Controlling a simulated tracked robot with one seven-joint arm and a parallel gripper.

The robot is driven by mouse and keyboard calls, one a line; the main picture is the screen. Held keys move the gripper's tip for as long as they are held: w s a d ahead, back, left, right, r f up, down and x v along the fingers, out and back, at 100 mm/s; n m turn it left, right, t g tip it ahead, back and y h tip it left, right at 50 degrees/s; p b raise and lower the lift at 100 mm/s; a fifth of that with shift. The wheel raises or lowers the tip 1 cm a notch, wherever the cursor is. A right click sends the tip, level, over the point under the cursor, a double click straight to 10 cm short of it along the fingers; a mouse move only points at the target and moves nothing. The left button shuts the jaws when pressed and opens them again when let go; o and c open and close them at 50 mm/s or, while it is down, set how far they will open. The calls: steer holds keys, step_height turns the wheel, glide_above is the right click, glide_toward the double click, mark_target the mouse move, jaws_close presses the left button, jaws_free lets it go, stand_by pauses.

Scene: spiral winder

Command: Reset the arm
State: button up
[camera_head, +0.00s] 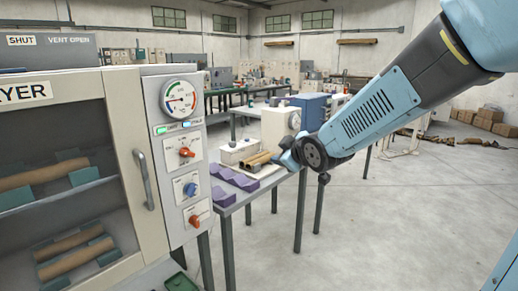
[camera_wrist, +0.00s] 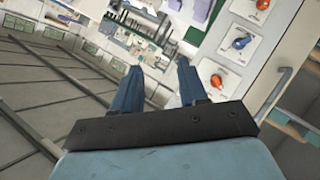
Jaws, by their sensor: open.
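My blue-grey arm (camera_head: 375,110) reaches in from the upper right of the head view, slanting down toward the table in the middle. My gripper's two blue fingers show in the wrist view (camera_wrist: 158,88), spread apart with nothing between them. In the head view the gripper end is mostly hidden behind the arm's last visible joint. The wrist view looks tilted across the room, with the dryer's control panel at its right.
The dryer cabinet (camera_head: 144,190) with dial and knobs stands at the left, its glass door closed over brown tubes. A grey table (camera_head: 235,205) holds purple blocks (camera_head: 233,177), brown rolls (camera_head: 258,160) and a white box (camera_head: 240,150). Open floor (camera_head: 420,220) lies at the right.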

steer(key=s+d+r+m+g+h, duration=0.2)
steer(key=s+d+m+g+h, duration=0.15)
steer(key=s+d+m, duration=0.6)
steer(key=s+d+m+g, duration=0.1)
steer(key=s+d, duration=0.2)
steer(key=s, duration=0.5)
steer(key=s+d+m+g+h, duration=0.1)
steer(key=s+d, duration=0.3)
steer(key=s, duration=0.4)
steer(key=shift+d+f+m+g, duration=0.3)
steer(key=shift+f+m+g, duration=0.1)
steer(key=shift+m+g, duration=0.25)
steer(key=shift+h, duration=0.25)
